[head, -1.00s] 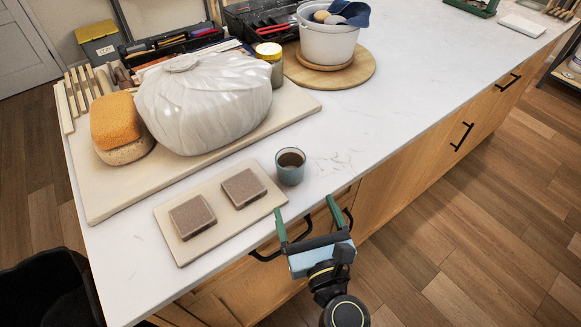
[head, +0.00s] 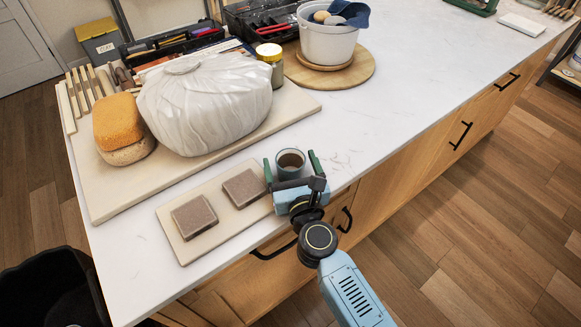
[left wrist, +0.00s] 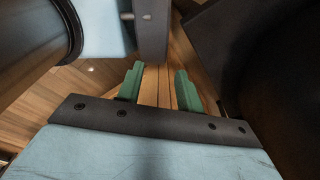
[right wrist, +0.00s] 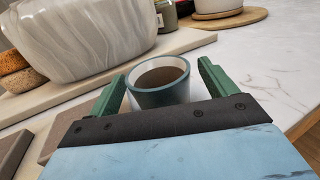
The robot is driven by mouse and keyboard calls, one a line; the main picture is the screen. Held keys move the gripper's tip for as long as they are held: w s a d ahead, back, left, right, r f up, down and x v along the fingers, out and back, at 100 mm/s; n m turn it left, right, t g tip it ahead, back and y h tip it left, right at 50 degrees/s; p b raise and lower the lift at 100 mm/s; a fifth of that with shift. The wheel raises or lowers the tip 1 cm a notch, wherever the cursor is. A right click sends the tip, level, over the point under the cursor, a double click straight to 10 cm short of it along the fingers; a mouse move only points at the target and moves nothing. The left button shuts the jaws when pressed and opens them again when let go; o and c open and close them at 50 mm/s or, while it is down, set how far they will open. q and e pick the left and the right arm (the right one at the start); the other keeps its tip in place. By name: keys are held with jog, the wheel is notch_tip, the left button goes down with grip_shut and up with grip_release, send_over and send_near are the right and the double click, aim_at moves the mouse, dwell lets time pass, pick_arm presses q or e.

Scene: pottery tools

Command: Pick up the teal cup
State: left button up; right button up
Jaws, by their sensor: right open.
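The teal cup (head: 290,162) stands upright on the white counter, with a brown inside. In the right wrist view the cup (right wrist: 161,82) sits between the two green fingers, with its lower front hidden by the gripper's dark bar. My right gripper (head: 291,163) is open, one finger on each side of the cup; I cannot tell whether either finger touches it. My left gripper is not in the head view. In the left wrist view my left gripper (left wrist: 160,82) is open and empty, with wood flooring behind it.
A cream board (head: 222,222) with two brown square blocks lies just left of the cup. Behind it are a large marbled vessel (head: 205,103) and an orange sponge (head: 117,121) on a bigger board. A white pot (head: 327,43) stands on a round wooden board. The counter right of the cup is clear.

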jog(key=shift+w+a, duration=0.1)
jog(key=shift+w, duration=0.1)
jog(key=c, duration=1.1)
jog(key=shift+r, duration=0.15)
